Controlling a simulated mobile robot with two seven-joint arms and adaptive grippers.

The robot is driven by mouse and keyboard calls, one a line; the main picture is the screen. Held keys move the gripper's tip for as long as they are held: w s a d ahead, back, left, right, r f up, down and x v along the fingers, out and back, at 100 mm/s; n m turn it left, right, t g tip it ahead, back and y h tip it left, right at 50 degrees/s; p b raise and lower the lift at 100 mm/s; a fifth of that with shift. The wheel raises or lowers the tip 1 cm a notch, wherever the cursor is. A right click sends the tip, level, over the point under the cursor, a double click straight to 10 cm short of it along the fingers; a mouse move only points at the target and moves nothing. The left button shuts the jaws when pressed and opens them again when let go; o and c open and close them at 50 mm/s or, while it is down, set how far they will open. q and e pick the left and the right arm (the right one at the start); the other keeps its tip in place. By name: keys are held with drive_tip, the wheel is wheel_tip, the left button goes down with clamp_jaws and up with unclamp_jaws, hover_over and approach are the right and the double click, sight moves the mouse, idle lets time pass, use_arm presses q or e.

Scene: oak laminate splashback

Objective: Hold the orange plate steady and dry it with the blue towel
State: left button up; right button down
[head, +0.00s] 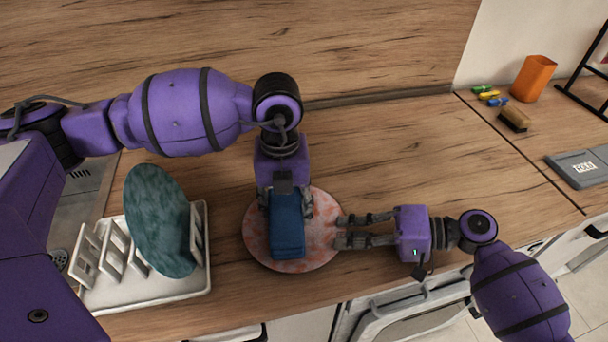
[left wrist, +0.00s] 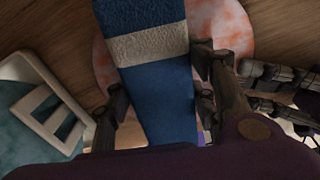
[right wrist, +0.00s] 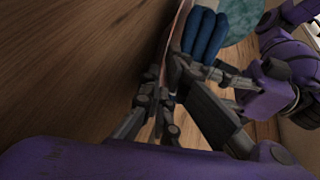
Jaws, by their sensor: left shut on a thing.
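The orange-and-white mottled plate (head: 262,255) lies level at the middle of the counter. It also shows in the left wrist view (left wrist: 228,25) and almost edge-on in the right wrist view (right wrist: 180,25). The blue towel (head: 287,228), folded, with a pale band in the left wrist view (left wrist: 150,45), is over the plate. My left gripper (head: 287,212) is shut on the towel from above, one finger on each side. My right gripper (head: 340,231) is at the plate's right rim. Its fingertips are close to the rim, but their grip is unclear.
A white dish rack (head: 145,292) with a teal plate (head: 160,225) stands at the left, by the sink. An orange cup (head: 533,78), a brush (head: 513,119), small coloured clips (head: 488,94) and a grey board (head: 580,168) are at the right. The counter behind the plate is clear.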

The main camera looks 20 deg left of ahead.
use_arm(q)
drive_tip(key=shift+w+d, duration=0.25)
drive_tip(key=shift+d, duration=0.5)
drive_tip(key=shift+s+a, duration=0.35)
drive_tip(key=shift+a, duration=0.5)
drive_tip(key=shift+s+a, duration=0.35)
drive_tip(key=shift+a, duration=0.5)
drive_tip(key=shift+d, duration=0.1)
drive_tip(key=shift+w+d, duration=0.35)
drive_tip(key=shift+d, duration=0.45)
drive_tip(key=shift+w+d, duration=0.35)
drive_tip(key=shift+d, duration=0.45)
drive_tip(key=shift+a+f, duration=0.1)
drive_tip(key=shift+a, duration=0.05)
drive_tip(key=shift+s+a, duration=0.35)
drive_tip(key=shift+a, duration=0.45)
drive_tip(key=shift+s+a, duration=0.35)
drive_tip(key=shift+a, duration=0.4)
drive_tip(key=shift+w+d, duration=0.35)
drive_tip(key=shift+d, duration=0.5)
drive_tip(key=shift+w+d, duration=0.35)
drive_tip(key=shift+d, duration=0.5)
drive_tip(key=shift+a, duration=0.1)
